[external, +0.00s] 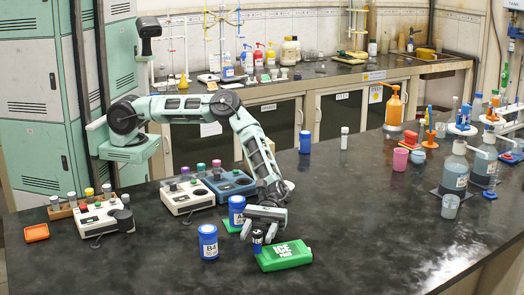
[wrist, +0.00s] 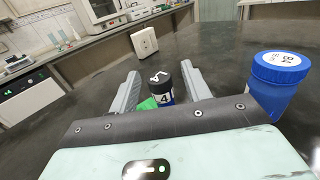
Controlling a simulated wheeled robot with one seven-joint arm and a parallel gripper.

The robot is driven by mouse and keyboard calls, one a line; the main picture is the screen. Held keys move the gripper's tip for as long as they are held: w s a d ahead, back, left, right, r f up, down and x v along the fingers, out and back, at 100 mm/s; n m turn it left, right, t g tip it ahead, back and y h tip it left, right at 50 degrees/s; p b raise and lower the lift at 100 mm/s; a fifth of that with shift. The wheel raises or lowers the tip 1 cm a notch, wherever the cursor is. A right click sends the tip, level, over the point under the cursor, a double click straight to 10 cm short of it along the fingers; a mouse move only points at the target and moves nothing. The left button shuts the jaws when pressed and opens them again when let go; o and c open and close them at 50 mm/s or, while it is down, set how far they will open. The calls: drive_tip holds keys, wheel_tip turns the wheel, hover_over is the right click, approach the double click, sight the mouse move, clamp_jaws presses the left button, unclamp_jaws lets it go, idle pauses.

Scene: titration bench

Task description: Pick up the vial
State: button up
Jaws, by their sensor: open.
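The vial (external: 257,241) is small and dark, with a black cap and a blue body, and stands upright on the dark bench beside the green ice pack (external: 285,256). In the wrist view the vial (wrist: 161,88) shows a white mark on its cap and a 4 on its label. My gripper (external: 259,231) is low over the bench at the vial. In the wrist view my gripper (wrist: 160,74) is open, with one finger on each side of the vial and gaps between. The vial's lower part is hidden by my gripper body in the wrist view.
Blue jars (external: 208,243) and (external: 237,208) stand close to the left of my gripper; one blue jar (wrist: 278,85) is large at right in the wrist view. Instruments (external: 187,197) sit further left. Glassware and bottles (external: 455,172) stand at right. The bench middle is clear.

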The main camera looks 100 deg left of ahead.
drive_tip(key=shift+d, duration=0.2)
clamp_jaws()
drive_tip(key=shift+r, duration=0.1)
wheel_tip(320, 180, up, 9)
drive_tip(key=shift+w+a+f+b, duration=0.1)
drive_tip(key=shift+b, duration=0.85)
drive_tip(key=w+a+b, duration=0.3)
drive_tip(key=w+b, duration=0.1)
hover_over(277, 246)
wheel_tip(277, 246, down, 9)
drive_tip(key=shift+a+r, duration=0.1)
drive_tip(key=shift+r, duration=0.05)
